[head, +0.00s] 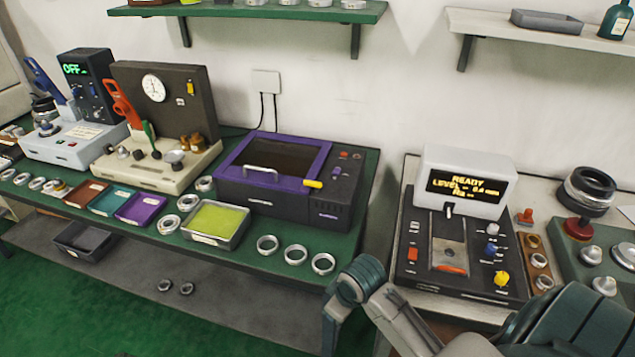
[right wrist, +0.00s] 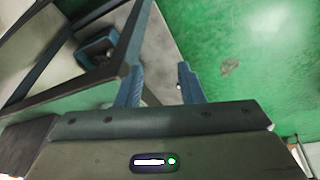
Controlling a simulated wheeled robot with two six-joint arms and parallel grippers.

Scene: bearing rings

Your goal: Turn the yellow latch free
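The yellow latch (head: 313,184) sits at the front right corner of the purple lid (head: 270,160) in the head view. The lid lies shut on a dark purple box on the green bench, with a pale handle (head: 262,173) on its front. The latch sticks out roughly sideways, towards the control panel. My right gripper (right wrist: 160,68) shows in the right wrist view with its two fingers apart and nothing between them. It is pointed down past a bench frame towards the floor, away from the latch. My left gripper is not in view.
My right arm crosses the lower right of the head view. Several metal rings (head: 295,255) and a tray with a yellow-green surface (head: 215,222) lie in front of the box.

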